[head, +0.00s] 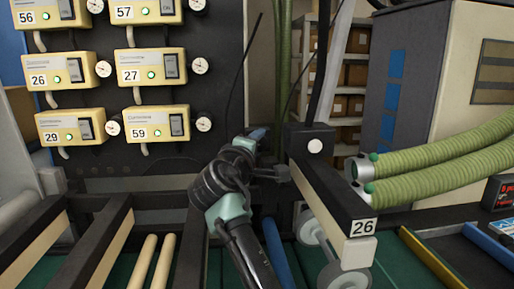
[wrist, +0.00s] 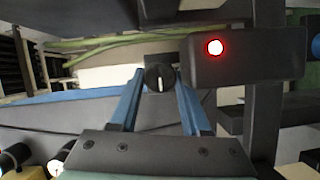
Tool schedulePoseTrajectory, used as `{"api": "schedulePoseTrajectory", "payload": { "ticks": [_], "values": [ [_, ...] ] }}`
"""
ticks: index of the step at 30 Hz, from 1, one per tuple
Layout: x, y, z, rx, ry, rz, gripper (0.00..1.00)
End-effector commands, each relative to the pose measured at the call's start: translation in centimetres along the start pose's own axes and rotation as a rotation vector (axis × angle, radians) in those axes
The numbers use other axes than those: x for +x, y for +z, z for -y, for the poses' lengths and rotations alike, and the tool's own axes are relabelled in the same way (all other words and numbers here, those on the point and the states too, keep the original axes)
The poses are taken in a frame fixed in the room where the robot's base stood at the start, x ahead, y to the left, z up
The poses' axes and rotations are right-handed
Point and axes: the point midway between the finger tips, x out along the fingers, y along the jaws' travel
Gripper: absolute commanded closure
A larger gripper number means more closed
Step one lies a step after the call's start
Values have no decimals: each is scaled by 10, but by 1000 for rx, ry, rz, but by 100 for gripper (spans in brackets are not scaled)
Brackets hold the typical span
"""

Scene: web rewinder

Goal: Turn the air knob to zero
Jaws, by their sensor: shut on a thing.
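The air knob (wrist: 158,77) is a dark round knob with a small pale mark, seen in the wrist view beside a black box (wrist: 255,57) with a lit red lamp (wrist: 215,47). My gripper (wrist: 160,73) has its two blue fingers on either side of the knob and is shut on it. In the head view my gripper (head: 260,133) is at the end of my arm, left of a dark box with a white round spot (head: 315,146). The arm hides much of it there, and I cannot make out the knob or its setting.
A dark beam with a "26" label (head: 363,227) and rollers stands close to the right of my arm. Green hoses (head: 440,155) run at the right. Several yellow numbered units (head: 153,67) with gauges hang on the dark panel at the left. Pale rollers (head: 150,262) lie lower left.

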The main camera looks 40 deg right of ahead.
Motion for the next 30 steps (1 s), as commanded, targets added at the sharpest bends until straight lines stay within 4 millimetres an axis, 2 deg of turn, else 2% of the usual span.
{"api": "schedulePoseTrajectory", "payload": {
  "ticks": [14,15,16,26,30],
  "values": [
    [0,0,1,-11,4,-1,100],
    [0,0,0,-11,4,-1,46],
    [0,0,0,-11,4,-1,41],
    [-1,0,1,-10,4,-1,41],
    [-9,-1,2,-10,6,-3,41]
  ]
}}
